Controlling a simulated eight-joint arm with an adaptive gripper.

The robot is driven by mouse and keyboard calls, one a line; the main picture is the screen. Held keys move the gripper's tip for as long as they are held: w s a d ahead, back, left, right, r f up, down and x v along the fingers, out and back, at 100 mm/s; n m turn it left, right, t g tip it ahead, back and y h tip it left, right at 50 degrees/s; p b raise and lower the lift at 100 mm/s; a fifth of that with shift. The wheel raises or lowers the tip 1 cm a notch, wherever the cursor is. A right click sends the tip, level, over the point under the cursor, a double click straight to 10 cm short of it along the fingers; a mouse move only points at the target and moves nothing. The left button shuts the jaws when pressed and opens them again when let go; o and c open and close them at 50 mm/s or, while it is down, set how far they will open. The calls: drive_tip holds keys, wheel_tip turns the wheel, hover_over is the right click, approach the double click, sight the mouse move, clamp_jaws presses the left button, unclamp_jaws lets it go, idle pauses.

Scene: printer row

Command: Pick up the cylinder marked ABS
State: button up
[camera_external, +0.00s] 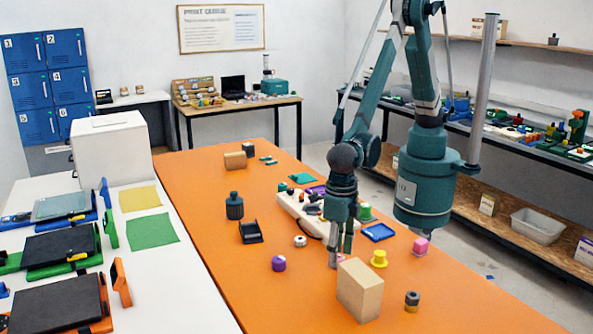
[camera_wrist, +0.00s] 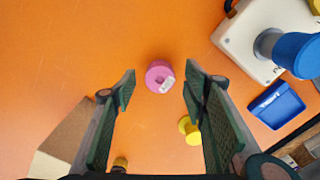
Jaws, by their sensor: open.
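A pink cylinder (camera_wrist: 159,73) with a small white label shows in the wrist view; the lettering is too small to read. It stands on the orange table (camera_wrist: 60,50) between and beyond my fingertips, with no finger visibly touching it. My gripper (camera_wrist: 160,88) is open and empty, with a finger on either side of the cylinder in the picture. In the external view my gripper (camera_external: 340,250) points down over the table, left of a cardboard box. There the fingers largely hide the spot below them, so the pink cylinder cannot be made out clearly.
The cardboard box (camera_external: 360,290) stands close to my gripper. A yellow spool-like piece (camera_external: 379,259), a blue tray (camera_external: 379,232) and a white board (camera_external: 288,204) with pegs are nearby. A purple cylinder (camera_external: 278,264) stands to the left.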

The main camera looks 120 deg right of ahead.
drive_tip(key=shift+f, duration=1.1)
drive_tip(key=shift+c, duration=0.4)
drive_tip(key=c, duration=0.8)
